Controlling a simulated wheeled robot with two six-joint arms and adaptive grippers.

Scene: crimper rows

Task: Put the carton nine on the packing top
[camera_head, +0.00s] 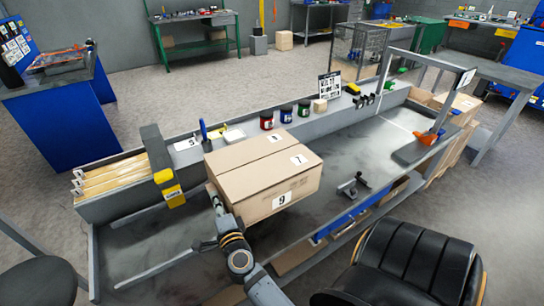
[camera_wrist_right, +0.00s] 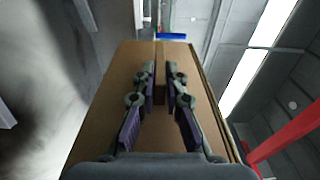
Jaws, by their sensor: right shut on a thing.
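The carton nine (camera_head: 250,190) is a brown box with a white "9" label on its front face and two smaller labels on top. It is over the left-middle part of the grey packing top (camera_head: 370,150); I cannot tell whether it touches the surface. My right gripper (camera_head: 216,200) is at the carton's left side, shut on it. In the right wrist view the carton (camera_wrist_right: 115,80) fills the middle, with the two fingers of the right gripper (camera_wrist_right: 160,95) against it. The finger contact is partly hidden in the head view. My left gripper is not in view.
A black chair (camera_head: 405,265) stands in front.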

